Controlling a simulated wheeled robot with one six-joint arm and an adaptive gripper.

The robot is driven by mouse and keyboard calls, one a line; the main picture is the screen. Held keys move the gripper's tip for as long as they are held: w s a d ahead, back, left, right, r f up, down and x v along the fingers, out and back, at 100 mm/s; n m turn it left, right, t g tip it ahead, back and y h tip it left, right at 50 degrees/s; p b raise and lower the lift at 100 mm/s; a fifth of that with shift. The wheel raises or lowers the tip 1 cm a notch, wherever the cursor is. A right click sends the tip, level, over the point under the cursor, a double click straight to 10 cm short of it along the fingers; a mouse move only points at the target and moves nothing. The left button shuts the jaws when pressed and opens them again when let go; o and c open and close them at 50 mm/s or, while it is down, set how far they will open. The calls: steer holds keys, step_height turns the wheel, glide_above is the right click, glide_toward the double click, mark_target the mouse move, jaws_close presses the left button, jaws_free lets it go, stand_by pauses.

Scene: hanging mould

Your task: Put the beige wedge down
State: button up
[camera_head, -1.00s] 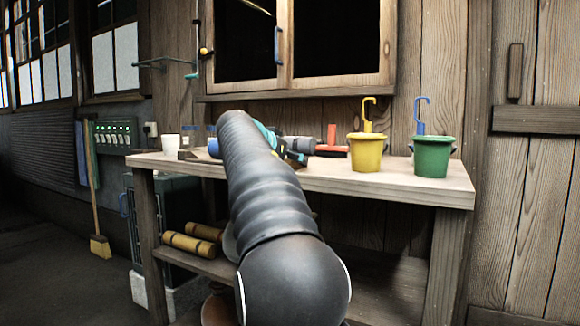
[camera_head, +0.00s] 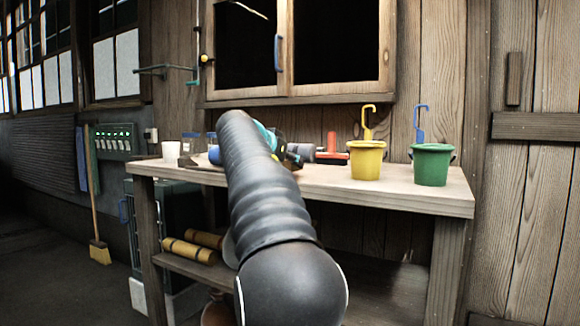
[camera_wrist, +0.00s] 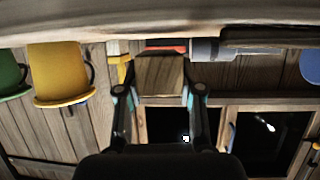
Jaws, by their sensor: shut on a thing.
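My gripper (camera_wrist: 160,97) is shut on the beige wedge (camera_wrist: 159,76), which shows between the two fingertips in the upside-down wrist view as a wood-grained block. The wedge is close to the pale top of the workbench (camera_wrist: 130,32); I cannot tell whether it touches it. In the head view my own arm hides most of the gripper, and only teal and black parts (camera_head: 268,137) show beside the arm's end, over the bench (camera_head: 410,190). I cannot make out the wedge there.
A yellow bucket (camera_head: 366,162) and a green bucket (camera_head: 431,166) stand on the bench to the right. A red tool (camera_head: 332,148) and a grey cylinder (camera_head: 301,152) lie behind the gripper. A white cup (camera_head: 171,151) stands at the left end. The bench's front right is clear.

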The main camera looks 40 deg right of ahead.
step_height(320, 180, up, 8)
steer(key=p, duration=0.3)
steer(key=shift+r, duration=0.2)
step_height(320, 180, down, 11)
steer(key=b, duration=0.4)
steer(key=shift+r+b, duration=0.15)
steer(key=shift+b, duration=0.15)
steer(key=v, duration=0.4)
steer(key=shift+w+r+p, duration=0.25)
steer(key=shift+p, duration=0.1)
steer(key=shift+c, duration=0.5)
steer(key=shift+s+a+r, duration=0.1)
steer(key=shift+a+r, duration=0.15)
steer(key=shift+a, duration=0.35)
steer(key=shift+d, duration=0.15)
